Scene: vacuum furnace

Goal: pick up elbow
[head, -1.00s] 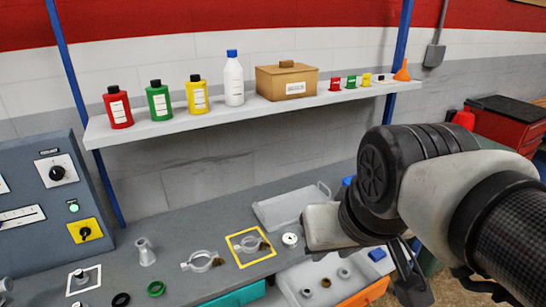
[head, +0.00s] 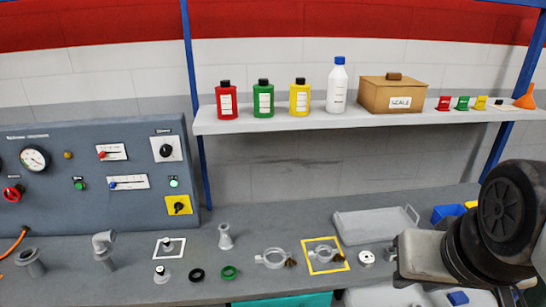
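The elbow (head: 103,245) is a grey bent pipe fitting with its opening turned to the left. It stands upright on the grey bench at the left, in front of the control panel. My arm is at the far right of the head view, far from the elbow. Its end is cut off at the lower right edge, and I cannot make out the fingers or whether they hold anything.
A flanged fitting (head: 31,262) stands left of the elbow. A white-framed square (head: 157,247) and a small knobbed part (head: 161,274) are to its right. The control panel (head: 90,170) rises behind. Clamps, rings and a tray (head: 372,226) lie farther right. A shelf (head: 290,122) overhangs the bench.

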